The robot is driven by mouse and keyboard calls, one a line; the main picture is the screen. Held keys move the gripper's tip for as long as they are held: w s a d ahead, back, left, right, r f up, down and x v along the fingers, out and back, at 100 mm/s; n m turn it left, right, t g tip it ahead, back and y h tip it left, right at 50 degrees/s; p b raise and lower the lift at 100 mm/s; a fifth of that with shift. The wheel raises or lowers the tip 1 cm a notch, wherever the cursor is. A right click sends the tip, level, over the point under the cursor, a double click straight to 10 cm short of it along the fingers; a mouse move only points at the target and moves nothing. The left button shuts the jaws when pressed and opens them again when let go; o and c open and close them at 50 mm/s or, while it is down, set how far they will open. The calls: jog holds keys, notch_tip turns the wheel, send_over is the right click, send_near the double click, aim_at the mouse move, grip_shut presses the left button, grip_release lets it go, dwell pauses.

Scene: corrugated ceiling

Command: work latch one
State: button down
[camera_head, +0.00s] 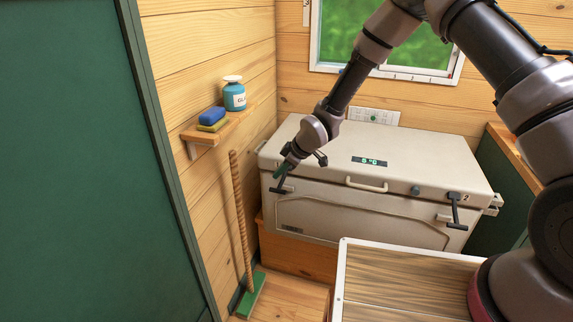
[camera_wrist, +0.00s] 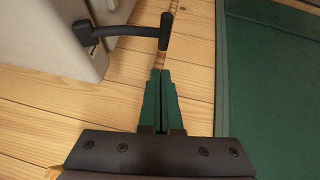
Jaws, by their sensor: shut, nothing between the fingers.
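The cream cool box (camera_head: 335,195) has a closed lid and a black T-shaped latch at each front end. The left latch (camera_head: 283,189) is next to my gripper (camera_head: 279,171); its number is hidden, while the right latch (camera_head: 456,211) is marked 2. In the wrist view the left latch (camera_wrist: 122,32) sticks out from the box side as a dark arm ending in a crossbar. My gripper's green fingers (camera_wrist: 160,73) are shut and empty, their tips just short of the crossbar. I cannot tell whether they touch it.
A white-edged table (camera_head: 345,280) stands in front of the box. A small shelf (camera_head: 219,130) with a bottle and sponges is on the left wall. A broom (camera_head: 240,215) leans below it. A green panel (camera_head: 75,160) fills the far left.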

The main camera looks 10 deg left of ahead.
aim_at(278, 190)
jog(key=shift+w+f, duration=0.2)
jog(key=shift+f, duration=1.1)
jog(key=shift+w+f, duration=0.2)
jog(key=shift+f, duration=1.05)
jog(key=shift+s+f+t, duration=0.15)
jog(key=shift+f+t, duration=0.15)
jog(key=shift+f, duration=0.05)
jog(key=shift+f+n+t, duration=0.4)
jog(key=shift+f+t, duration=0.4)
jog(key=shift+f, duration=0.1)
jog(key=w+f+n+t, duration=0.2)
jog(key=w+f+t, duration=0.3)
jog(key=f+t, duration=0.2)
jog(key=shift+d+f+n+y, duration=0.25)
jog(key=shift+f+n+y, duration=0.05)
jog(key=shift+f+n, duration=0.15)
